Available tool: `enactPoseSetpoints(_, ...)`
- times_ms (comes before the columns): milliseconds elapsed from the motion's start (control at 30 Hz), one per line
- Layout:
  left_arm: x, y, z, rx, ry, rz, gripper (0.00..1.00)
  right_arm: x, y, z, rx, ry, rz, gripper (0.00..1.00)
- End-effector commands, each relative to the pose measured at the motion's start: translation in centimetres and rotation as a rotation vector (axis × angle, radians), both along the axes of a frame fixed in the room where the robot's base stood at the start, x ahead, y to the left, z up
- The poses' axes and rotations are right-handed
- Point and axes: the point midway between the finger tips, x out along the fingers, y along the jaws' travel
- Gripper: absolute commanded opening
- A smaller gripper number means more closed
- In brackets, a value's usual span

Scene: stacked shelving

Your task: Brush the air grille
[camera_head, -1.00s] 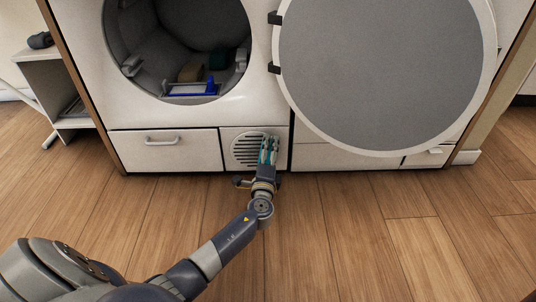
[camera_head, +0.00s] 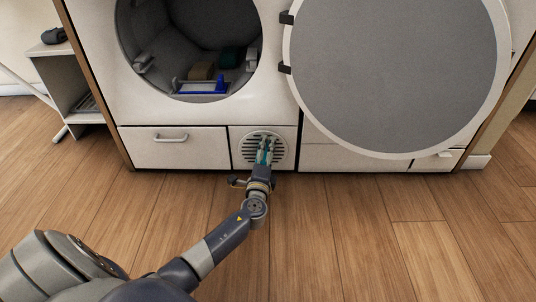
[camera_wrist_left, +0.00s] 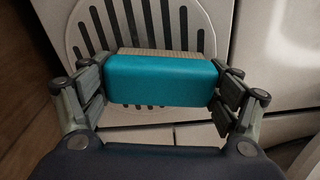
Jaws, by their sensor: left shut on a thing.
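The air grille (camera_head: 250,146) is a round slotted vent in a light panel low on the white machine. It also shows behind the brush in the left wrist view (camera_wrist_left: 190,18). My left gripper (camera_head: 265,158) is shut on a teal brush (camera_wrist_left: 160,80) with pale bristles on its far side. The brush is in front of the grille, with the bristles towards it. I cannot tell whether the bristles touch the slats. The brush and gripper hide the middle and lower part of the grille. My right gripper is not in view.
A round grey door (camera_head: 395,75) stands open to the right above the grille. The open drum (camera_head: 190,35) holds a blue-edged tray (camera_head: 190,87) and small blocks. A drawer (camera_head: 175,150) is left of the grille. The wooden floor in front is clear.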

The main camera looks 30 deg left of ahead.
Motion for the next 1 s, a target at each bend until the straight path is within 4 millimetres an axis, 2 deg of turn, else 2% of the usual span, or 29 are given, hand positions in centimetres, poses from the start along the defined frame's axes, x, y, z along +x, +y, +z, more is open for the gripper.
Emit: enactPoseSetpoints(1000,-1.8,3.1,0.3,0.002,-0.002,0.005,0.44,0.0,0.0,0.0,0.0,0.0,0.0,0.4)
